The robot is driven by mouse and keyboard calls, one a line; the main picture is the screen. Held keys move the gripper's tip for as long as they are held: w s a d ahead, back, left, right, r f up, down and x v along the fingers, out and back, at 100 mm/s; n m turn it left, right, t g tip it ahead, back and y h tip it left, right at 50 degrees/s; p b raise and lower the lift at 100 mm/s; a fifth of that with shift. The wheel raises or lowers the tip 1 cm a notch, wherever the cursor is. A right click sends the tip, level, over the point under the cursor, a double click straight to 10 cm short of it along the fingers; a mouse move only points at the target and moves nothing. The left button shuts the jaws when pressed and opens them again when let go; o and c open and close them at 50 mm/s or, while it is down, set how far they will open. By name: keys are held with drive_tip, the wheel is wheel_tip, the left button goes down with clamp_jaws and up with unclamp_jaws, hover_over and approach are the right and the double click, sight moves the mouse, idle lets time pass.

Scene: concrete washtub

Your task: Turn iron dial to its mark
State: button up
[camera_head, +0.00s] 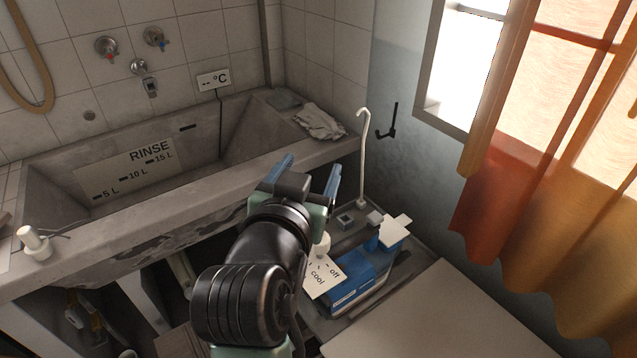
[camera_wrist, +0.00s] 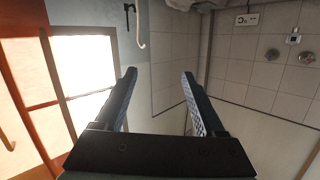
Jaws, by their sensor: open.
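A blue boxy body (camera_head: 352,280), which may be the iron, sits on the low surface right of my arm. My gripper (camera_head: 308,172) is open and empty, raised above and behind these things near the tub's edge. In the wrist view my gripper (camera_wrist: 158,75) has its fingers apart with nothing between them; no dial shows there.
A concrete tub (camera_head: 215,177) runs along the tiled wall, with a grey cloth (camera_head: 319,122) at its right end. A white hooked pipe (camera_head: 363,155) rises behind the blue body. A pale tabletop (camera_head: 450,315) lies bare at front right. An orange curtain (camera_head: 530,190) hangs at right.

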sight(313, 248)
drive_tip(key=s+f+m+g+h, duration=0.1)
drive_tip(key=f, duration=0.2)
drive_tip(key=s+a+f+g+h, duration=0.1)
drive_tip(key=f, duration=0.3)
drive_tip(key=s+a+f+m+g+h+p, duration=0.1)
drive_tip(key=s+f+h, duration=0.1)
drive_tip(key=f, duration=0.2)
drive_tip(key=shift+s+a+f+m+g, duration=0.1)
drive_tip(key=shift+a+f+m+g, duration=0.1)
drive_tip(key=shift+a+m+g, duration=0.15)
drive_tip(key=s+a+f+m+t+h, duration=0.2)
drive_tip(key=s+a+f+h, duration=0.15)
drive_tip(key=s, duration=0.25)
drive_tip(key=shift+h, duration=0.45)
drive_tip(key=x, duration=0.4)
drive_tip(key=p+x, duration=0.1)
drive_tip(key=x, duration=0.3)
drive_tip(key=r+x, duration=0.1)
drive_tip(key=x, duration=0.3)
drive_tip(key=shift+w+p, duration=0.25)
drive_tip(key=shift+p, duration=0.05)
clamp_jaws()
